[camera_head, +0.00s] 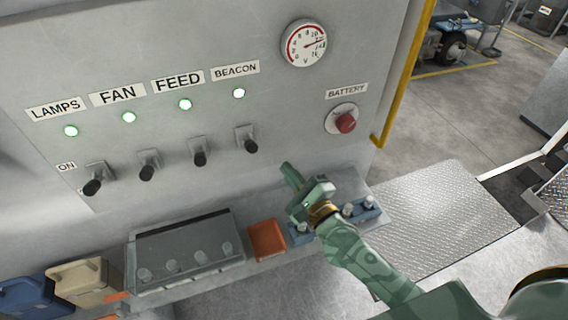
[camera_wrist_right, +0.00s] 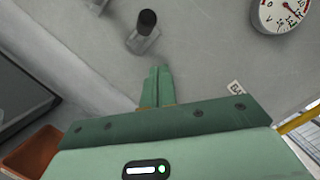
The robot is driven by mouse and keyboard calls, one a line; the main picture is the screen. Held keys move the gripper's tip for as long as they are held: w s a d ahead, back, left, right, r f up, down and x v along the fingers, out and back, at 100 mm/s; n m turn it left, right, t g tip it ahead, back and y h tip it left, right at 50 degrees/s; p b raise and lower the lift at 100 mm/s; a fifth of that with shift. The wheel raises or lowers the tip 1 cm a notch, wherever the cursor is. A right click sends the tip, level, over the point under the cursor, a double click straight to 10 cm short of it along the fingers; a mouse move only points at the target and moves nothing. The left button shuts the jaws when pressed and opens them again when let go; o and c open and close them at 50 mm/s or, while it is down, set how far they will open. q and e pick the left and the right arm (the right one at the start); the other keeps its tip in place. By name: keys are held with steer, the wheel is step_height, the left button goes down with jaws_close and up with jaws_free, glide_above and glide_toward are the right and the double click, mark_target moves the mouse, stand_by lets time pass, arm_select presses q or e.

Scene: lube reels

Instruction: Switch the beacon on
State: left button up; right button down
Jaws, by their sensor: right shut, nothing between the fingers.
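The BEACON label (camera_head: 236,69) is at the upper middle of the grey panel, above a lit green lamp (camera_head: 239,93). Below them is the beacon switch (camera_head: 250,145), a black-tipped lever on a metal base, with its tip hanging below the base. In the right wrist view, a black-tipped lever (camera_wrist_right: 147,22), seemingly the beacon one, stands beyond the fingertips. My right gripper (camera_head: 288,168) is shut and empty, below and right of the beacon switch and apart from it. Its closed fingers show in the wrist view (camera_wrist_right: 160,72). My left gripper is not in view.
Similar levers for LAMPS (camera_head: 92,187), FAN (camera_head: 147,172) and FEED (camera_head: 200,157) stand left, each under a lit green lamp. A gauge (camera_head: 305,44) and red battery knob (camera_head: 346,122) are right. A grey tray (camera_head: 185,245) and orange bin (camera_head: 267,240) sit below.

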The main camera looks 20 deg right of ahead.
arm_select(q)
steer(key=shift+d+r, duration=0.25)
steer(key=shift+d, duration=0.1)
arm_select(e)
steer(key=s, duration=0.1)
steer(key=s+d, duration=0.1)
steer(key=s, duration=0.1)
steer(key=s+r, duration=0.1)
steer(key=s, duration=0.1)
steer(key=shift+d+r, duration=0.1)
steer(key=shift+d, duration=0.3)
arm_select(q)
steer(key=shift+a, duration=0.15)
